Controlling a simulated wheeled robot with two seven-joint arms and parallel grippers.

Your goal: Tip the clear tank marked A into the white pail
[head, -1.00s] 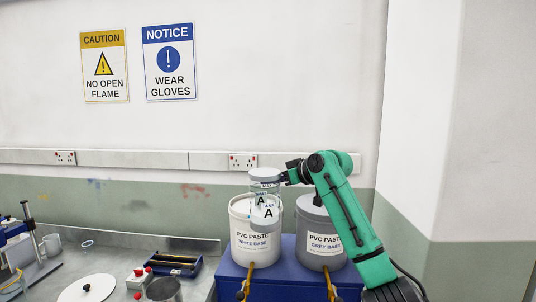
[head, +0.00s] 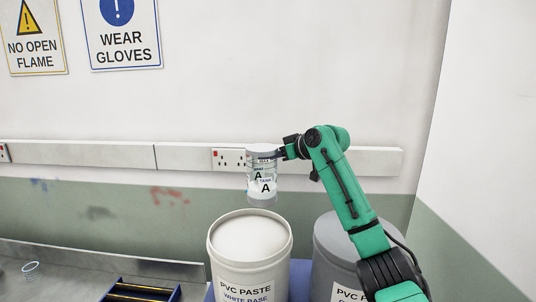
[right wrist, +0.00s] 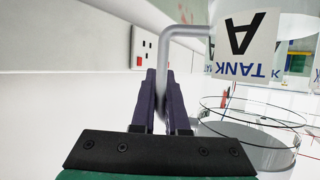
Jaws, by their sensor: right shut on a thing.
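The clear tank marked A (head: 263,172) is a see-through cylinder with a white label, upright in the head view. My right gripper (head: 282,153) is shut on its grey bent handle, which shows between the fingers (right wrist: 160,105) in the right wrist view. The tank and its label (right wrist: 242,45) fill the right side there, the label upside down. The white pail (head: 248,262), marked PVC Paste White Base, stands lower, with a pale round top. In the head view the tank's base is just above the pail's far rim; how far over the pail it is, I cannot tell. My left gripper is not in view.
A grey pail (head: 332,262) stands right of the white pail, partly hidden by my right arm. A wall rail (head: 100,154) and socket (head: 228,159) lie behind. A dark blue tray (head: 140,292) sits on the bench at the lower left.

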